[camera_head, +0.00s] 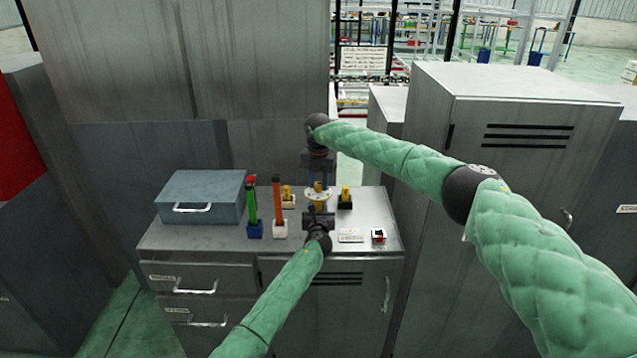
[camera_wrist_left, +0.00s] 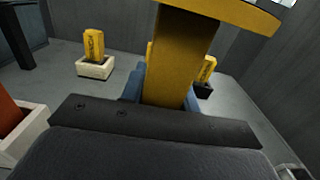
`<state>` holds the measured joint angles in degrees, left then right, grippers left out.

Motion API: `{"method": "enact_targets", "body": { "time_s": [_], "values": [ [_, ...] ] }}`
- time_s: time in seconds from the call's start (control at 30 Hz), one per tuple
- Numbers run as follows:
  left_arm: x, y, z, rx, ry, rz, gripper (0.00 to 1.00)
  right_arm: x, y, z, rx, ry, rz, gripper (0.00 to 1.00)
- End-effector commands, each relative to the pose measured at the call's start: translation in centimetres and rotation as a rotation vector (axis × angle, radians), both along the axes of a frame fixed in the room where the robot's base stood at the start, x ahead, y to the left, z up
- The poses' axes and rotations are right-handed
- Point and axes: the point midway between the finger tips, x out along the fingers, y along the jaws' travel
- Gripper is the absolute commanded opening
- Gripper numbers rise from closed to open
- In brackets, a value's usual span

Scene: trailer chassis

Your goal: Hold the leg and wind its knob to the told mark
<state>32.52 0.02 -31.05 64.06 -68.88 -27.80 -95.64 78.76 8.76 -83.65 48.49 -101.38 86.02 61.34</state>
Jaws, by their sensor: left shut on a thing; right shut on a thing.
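The yellow leg (camera_head: 318,196) stands upright in the middle of the cabinet top, with a pale, wide disc around its upper part. Its yellow post (camera_wrist_left: 178,62) fills the middle of the left wrist view, with the disc's rim (camera_wrist_left: 235,10) above. My left gripper (camera_head: 318,209) comes from the front, low on the leg, and is shut on the post; blue parts flank the post there. My right gripper (camera_head: 318,181) points down from above and is shut on the knob at the leg's top. The knob and the disc's marks are hidden or too small to read.
A green post (camera_head: 251,203) and an orange post (camera_head: 277,202) stand close on the left. Small yellow blocks in bases (camera_head: 288,196) (camera_head: 345,197) stand behind. A grey case (camera_head: 201,196) lies left. A label plate (camera_head: 351,236) and a small red-black device (camera_head: 378,236) lie front right.

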Motion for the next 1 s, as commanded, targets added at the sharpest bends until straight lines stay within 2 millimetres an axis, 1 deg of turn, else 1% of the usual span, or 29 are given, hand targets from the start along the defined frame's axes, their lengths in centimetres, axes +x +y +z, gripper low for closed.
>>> {"method": "enact_targets", "body": {
  "time_s": [0.03, 0.6, 0.8, 1.0],
  "values": [
    [-0.04, -0.10, 0.07, 0.000, -0.002, -0.001, 0.00, 0.04, -0.20, -0.28, -0.002, 0.000, -0.046, 0.09],
    [-0.02, -0.15, 0.15, 0.000, -0.003, -0.002, 0.00, -0.03, -0.15, -0.42, -0.002, 0.001, -0.580, 0.09],
    [-0.02, -0.19, 0.18, -0.001, -0.003, -0.002, 0.00, -0.05, -0.11, -0.46, -0.002, 0.001, -0.734, 0.09],
    [-0.02, -0.23, 0.22, -0.001, -0.004, -0.003, 0.00, -0.07, -0.07, -0.48, -0.002, 0.001, -0.843, 0.09]
  ]
}}
